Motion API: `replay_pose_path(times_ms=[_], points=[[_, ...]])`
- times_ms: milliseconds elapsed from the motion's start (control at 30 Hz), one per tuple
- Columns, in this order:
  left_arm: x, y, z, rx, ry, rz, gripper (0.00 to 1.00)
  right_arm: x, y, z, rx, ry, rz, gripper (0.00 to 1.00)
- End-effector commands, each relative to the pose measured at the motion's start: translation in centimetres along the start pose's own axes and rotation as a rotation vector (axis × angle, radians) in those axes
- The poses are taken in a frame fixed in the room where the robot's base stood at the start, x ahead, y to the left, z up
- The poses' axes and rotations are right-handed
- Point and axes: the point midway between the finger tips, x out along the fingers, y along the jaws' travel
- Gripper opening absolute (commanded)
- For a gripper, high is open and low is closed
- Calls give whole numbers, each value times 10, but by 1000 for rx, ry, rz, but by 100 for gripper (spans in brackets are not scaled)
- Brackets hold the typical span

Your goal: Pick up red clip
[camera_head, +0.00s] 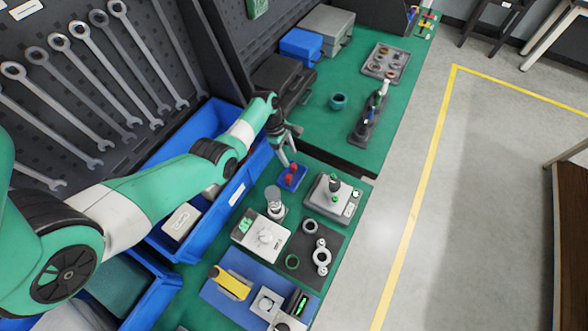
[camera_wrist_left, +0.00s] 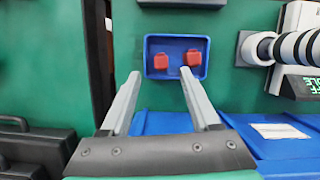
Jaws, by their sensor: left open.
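Two red clips lie in a small blue tray (camera_head: 301,181) on the green bench. In the left wrist view one red clip (camera_wrist_left: 161,61) is at the tray's left and the other red clip (camera_wrist_left: 193,58) at its right; the blue tray (camera_wrist_left: 177,75) shows there too. My left gripper (camera_head: 289,158) is above and beside the tray. In the left wrist view its fingers (camera_wrist_left: 163,82) are spread apart and empty, with the right finger reaching toward the right clip. I cannot tell whether that finger touches anything. My right gripper is in neither view.
A large blue bin (camera_head: 232,193) lies beside the small tray. A grey testing device (camera_head: 333,199) stands right of the tray, and a white device (camera_head: 262,235) stands in front. A dark case (camera_head: 281,79) stands behind. The green bench top right of the case has some free room.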

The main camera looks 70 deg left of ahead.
Motion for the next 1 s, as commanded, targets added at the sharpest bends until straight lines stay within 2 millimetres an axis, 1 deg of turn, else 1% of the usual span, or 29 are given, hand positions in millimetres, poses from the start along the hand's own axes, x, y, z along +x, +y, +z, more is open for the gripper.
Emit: replay_pose_path(times_ms=[67, 300, 400, 600, 667, 700, 767, 800, 933, 967, 1000], points=[[4, 0, 0, 0, 0, 0, 62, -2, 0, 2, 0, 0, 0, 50], [47, -3, 0, 0, -1, 0, 62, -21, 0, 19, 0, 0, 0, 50], [52, -3, 1, 0, -1, 1, 62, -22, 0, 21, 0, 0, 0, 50], [51, -2, 1, 0, -1, 2, 62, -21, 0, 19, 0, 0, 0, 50], [51, -2, 1, 0, -1, 2, 54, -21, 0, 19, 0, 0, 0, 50], [51, -2, 1, 0, -1, 2, 46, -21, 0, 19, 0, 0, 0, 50], [51, -2, 1, 0, -1, 2, 36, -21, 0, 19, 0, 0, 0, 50], [51, -2, 1, 0, -1, 2, 28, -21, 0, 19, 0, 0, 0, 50], [51, -2, 1, 0, -1, 1, 5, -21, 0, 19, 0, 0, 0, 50], [51, -2, 1, 0, -1, 1, 0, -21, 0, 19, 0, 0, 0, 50], [51, -2, 1, 0, -1, 1, 0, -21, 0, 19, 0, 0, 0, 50]])
